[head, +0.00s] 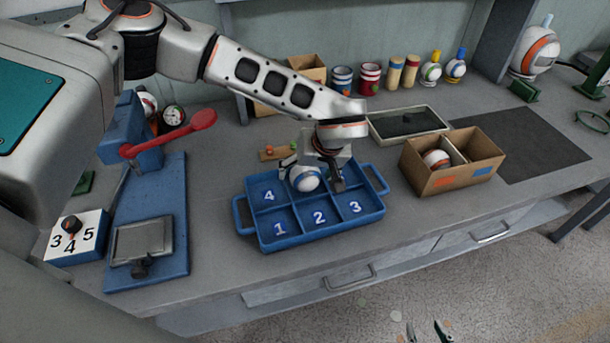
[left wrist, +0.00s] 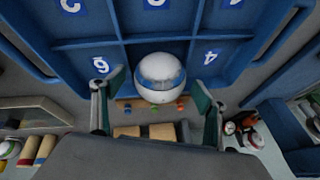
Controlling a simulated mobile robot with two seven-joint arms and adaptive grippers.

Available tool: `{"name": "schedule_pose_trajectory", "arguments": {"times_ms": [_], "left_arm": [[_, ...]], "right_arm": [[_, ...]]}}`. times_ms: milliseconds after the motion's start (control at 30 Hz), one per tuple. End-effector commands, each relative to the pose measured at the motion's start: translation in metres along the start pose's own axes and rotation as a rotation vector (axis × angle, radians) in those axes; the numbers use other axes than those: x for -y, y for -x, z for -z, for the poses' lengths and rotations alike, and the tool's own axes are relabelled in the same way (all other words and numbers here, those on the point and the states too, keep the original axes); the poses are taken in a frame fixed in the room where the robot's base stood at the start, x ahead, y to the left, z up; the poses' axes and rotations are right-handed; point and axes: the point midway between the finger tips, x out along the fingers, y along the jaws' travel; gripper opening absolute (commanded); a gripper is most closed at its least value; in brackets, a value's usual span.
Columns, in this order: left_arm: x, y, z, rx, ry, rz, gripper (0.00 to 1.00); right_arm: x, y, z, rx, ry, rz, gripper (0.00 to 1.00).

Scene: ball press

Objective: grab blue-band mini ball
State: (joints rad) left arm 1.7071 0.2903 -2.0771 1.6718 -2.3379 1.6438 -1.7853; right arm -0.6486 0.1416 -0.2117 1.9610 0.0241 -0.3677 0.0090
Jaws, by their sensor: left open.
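The mini ball (head: 306,180), white with a blue band, sits in the back middle compartment of the blue numbered tray (head: 272,243). In the left wrist view the ball (left wrist: 160,68) lies between compartments 6 and 4. My left gripper (head: 312,178) is over this compartment, with one finger on each side of the ball. Its fingers (left wrist: 157,88) stand apart, with visible gaps to the ball. The compartment's number is hidden. What look like my right gripper's fingertips (head: 427,331) show apart and empty at the bottom edge of the head view, over the floor.
A cardboard box (head: 470,178) with an orange-banded ball (head: 436,160) stands right of the tray. A blue press (head: 150,220) with a red lever (head: 175,133) stands left. Cans, tubes and small balls line the back. Bare bench lies before the tray.

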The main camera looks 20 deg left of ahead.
Motion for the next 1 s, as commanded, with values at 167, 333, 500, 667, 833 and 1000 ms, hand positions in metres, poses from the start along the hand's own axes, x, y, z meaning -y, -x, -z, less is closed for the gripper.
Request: {"name": "schedule_pose_trajectory", "arguments": {"times_ms": [167, 333, 500, 667, 833, 1000], "left_arm": [[0.0, -0.001, 0.0, -0.001, -0.001, -0.001, 0.73], [0.0, -0.001, 0.0, -0.001, -0.001, -0.001, 0.47], [0.0, -0.001, 0.0, -0.001, -0.001, -0.001, 0.33], [0.0, -0.001, 0.0, -0.001, -0.001, -0.001, 0.33], [0.0, 0.004, 0.002, -0.001, -0.001, -0.002, 0.33], [0.004, 0.02, 0.01, -0.003, -0.001, -0.003, 0.33]], "right_arm": [[0.0, 0.0, 0.0, 0.0, 0.0, 0.0, 0.4], [0.001, 0.0, 0.0, 0.0, -0.001, 0.0, 0.4], [0.001, 0.0, 0.0, 0.0, -0.002, 0.001, 0.4], [0.001, 0.0, 0.001, -0.001, -0.003, 0.001, 0.4], [0.001, 0.0, 0.001, -0.001, -0.003, 0.001, 0.4], [0.001, 0.0, 0.002, -0.002, -0.003, 0.001, 0.4]]}}
